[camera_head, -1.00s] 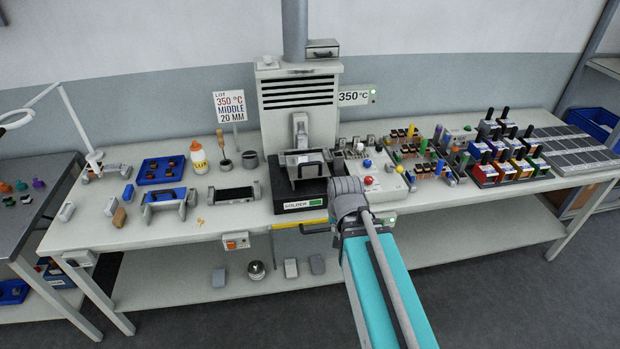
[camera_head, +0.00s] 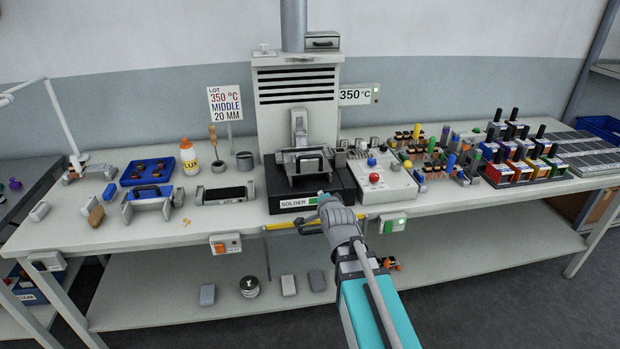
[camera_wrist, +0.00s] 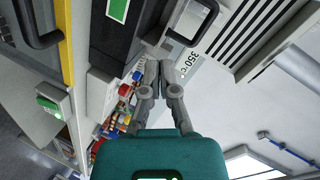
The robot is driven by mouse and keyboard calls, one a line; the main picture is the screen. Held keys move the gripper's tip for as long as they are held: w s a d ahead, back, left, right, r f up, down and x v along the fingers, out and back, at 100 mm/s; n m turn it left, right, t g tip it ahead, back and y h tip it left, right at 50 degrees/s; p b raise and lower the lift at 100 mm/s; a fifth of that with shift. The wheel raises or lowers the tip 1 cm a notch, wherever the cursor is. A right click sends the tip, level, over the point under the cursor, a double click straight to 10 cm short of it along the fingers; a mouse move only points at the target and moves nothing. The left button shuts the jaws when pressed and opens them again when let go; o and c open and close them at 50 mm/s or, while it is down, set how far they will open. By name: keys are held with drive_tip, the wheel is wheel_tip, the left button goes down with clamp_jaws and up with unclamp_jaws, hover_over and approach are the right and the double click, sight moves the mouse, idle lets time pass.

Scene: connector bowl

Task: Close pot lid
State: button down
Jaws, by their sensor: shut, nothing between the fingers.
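The black solder pot (camera_head: 290,203) stands at the front of the table's middle, with a SOLDER label and a green patch. A metal plate with a black handle (camera_head: 309,158) sits tilted over it in the head view. I cannot tell for sure how it meets the pot rim. In the wrist view the pot (camera_wrist: 118,40) is at the top, and the metal piece with its black handle (camera_wrist: 192,32) is beside it. My gripper (camera_wrist: 160,70) is shut and empty, apart from the handle. In the head view my gripper (camera_head: 328,203) is at the pot's front right corner, its tips hard to make out.
A grey vented hood (camera_head: 298,90) stands behind the pot. A control box with a red button (camera_head: 374,178) is to the right. A yellow bar (camera_head: 290,226) and a black pull handle (camera_head: 308,229) are at the table's front edge. The floor in front is clear.

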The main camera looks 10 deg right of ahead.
drive_tip(key=m+t+b, duration=0.1)
drive_tip(key=t+b, duration=0.1)
drive_tip(key=w+m+t+b, duration=0.1)
drive_tip(key=m+t+b, duration=0.1)
drive_tip(key=b, duration=0.1)
drive_tip(key=w+m+t+b, duration=0.1)
drive_tip(key=m+b, duration=0.1)
drive_tip(key=b, duration=0.1)
drive_tip(key=shift+a+f+t, duration=0.2)
drive_tip(key=shift+t, duration=0.2)
